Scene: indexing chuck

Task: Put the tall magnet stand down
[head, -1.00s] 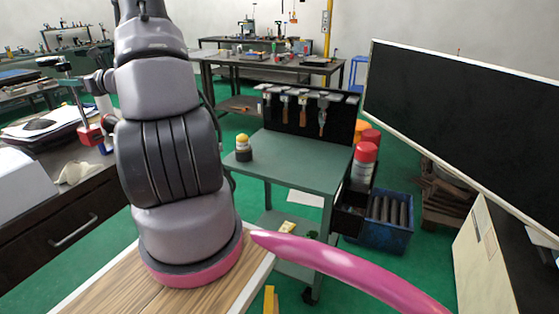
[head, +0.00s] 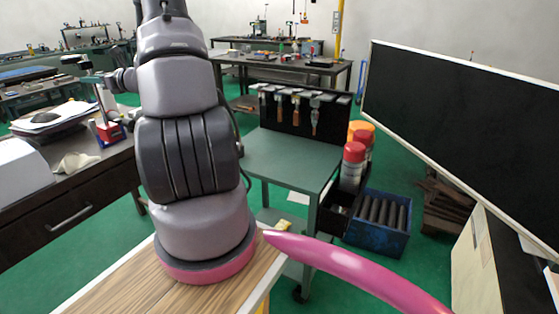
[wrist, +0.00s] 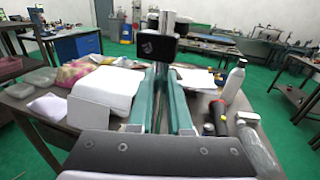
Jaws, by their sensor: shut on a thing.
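My gripper (head: 83,69) is at the far left in the head view, out beyond my arm over the dark bench (head: 92,178). In the wrist view its two long teal fingers (wrist: 158,90) are closed on a dark block with a pale upright part behind it, which I take as the tall magnet stand (wrist: 158,46). In the head view a thin upright with a red and blue base (head: 110,132) shows below the gripper, close to the bench top. I cannot tell whether the base touches the bench. The stand's lower part is hidden in the wrist view.
A white bottle (wrist: 235,82) stands near the gripper, with a black-and-red item (wrist: 217,116) beside it. A white box (head: 20,165), a pale cloth (head: 78,162) and papers (head: 60,113) take up bench room. A green cart (head: 290,160) stands to the right.

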